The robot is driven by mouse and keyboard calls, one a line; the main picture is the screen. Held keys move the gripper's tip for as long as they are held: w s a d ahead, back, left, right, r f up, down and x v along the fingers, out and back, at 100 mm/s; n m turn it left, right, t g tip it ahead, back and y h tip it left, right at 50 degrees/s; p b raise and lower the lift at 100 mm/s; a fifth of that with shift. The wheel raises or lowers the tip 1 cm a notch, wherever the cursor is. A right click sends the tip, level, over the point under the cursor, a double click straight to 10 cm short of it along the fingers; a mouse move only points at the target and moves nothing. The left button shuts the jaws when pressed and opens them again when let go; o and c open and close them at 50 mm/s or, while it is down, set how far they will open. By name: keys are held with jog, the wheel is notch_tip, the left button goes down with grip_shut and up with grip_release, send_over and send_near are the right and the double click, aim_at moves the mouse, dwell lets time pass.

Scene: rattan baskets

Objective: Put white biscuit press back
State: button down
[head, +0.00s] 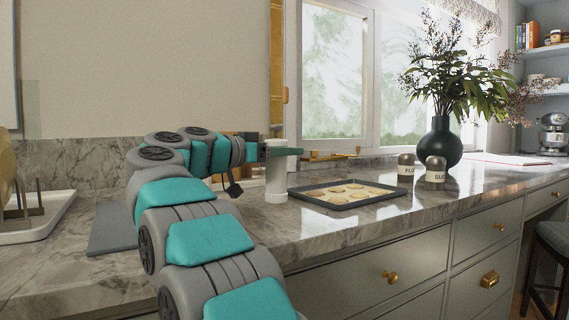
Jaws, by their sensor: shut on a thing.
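The white biscuit press (276,184) is a white upright cylinder with a wider base. My arm reaches in from the lower middle and hides part of the counter to the left. The press looks upright; its base is at counter level, but I cannot tell whether it touches the counter.
A dark baking tray (298,191) with several biscuits lies right of the press. Two shakers (406,170) and a black vase (441,142) stand farther right. A white rack tray (40,222) is at the far left. The marble counter (60,255) is clear at front left.

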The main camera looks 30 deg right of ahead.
jog(key=shift+f+b, duration=0.3)
jog(key=shift+f, duration=0.85)
jog(key=shift+f, duration=0.15)
jog(key=shift+c, duration=0.8)
grip_release()
jog(key=shift+a, duration=0.2)
jog(key=s+a+p, duration=0.1)
jog(key=s+a, duration=0.1)
jog(key=a, duration=0.9)
jog(key=shift+s+a+r, duration=0.15)
jog(key=shift+a+r, duration=0.05)
jog(key=shift+r, duration=0.1)
